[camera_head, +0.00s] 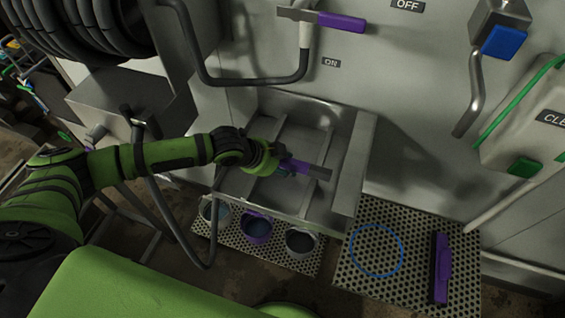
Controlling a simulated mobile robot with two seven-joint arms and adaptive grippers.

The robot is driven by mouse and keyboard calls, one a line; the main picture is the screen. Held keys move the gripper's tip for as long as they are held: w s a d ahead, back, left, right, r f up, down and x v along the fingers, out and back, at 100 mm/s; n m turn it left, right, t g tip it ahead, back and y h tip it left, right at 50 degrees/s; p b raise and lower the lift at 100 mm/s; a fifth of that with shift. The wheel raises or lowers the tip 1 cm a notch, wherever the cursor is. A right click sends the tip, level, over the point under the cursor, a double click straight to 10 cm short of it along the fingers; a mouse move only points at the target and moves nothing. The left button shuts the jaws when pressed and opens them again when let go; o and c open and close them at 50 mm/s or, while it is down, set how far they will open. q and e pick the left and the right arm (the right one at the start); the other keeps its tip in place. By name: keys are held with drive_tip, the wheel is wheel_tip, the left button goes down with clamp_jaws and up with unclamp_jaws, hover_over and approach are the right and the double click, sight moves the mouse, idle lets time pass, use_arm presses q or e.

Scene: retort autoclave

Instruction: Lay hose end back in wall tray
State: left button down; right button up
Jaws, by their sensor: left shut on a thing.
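The wall tray (354,165) is an open grey metal box with dividers, fixed to the wall at the middle of the head view. My left gripper (277,163) is over the tray and shut on the hose end (312,171), a purple piece with a dark grey tip pointing right. The gripper hides part of it. The hose end overlaps the tray's interior in the picture; I cannot tell whether it touches the floor or dividers. A dark hose (168,217) hangs in a loop left of the tray. My right gripper is not in view.
A purple-handled lever (340,22) and a bent pipe (305,65) are above the tray. Below, several cups (301,241) stand on a perforated plate. A blue ring (376,251) and a purple bar (440,268) lie on another at right.

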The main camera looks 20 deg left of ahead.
use_arm(q)
drive_tip(key=shift+f, duration=0.15)
drive_tip(key=c, duration=0.6)
unclamp_jaws()
drive_tip(key=shift+o, duration=0.2)
drive_tip(key=v, duration=1.2)
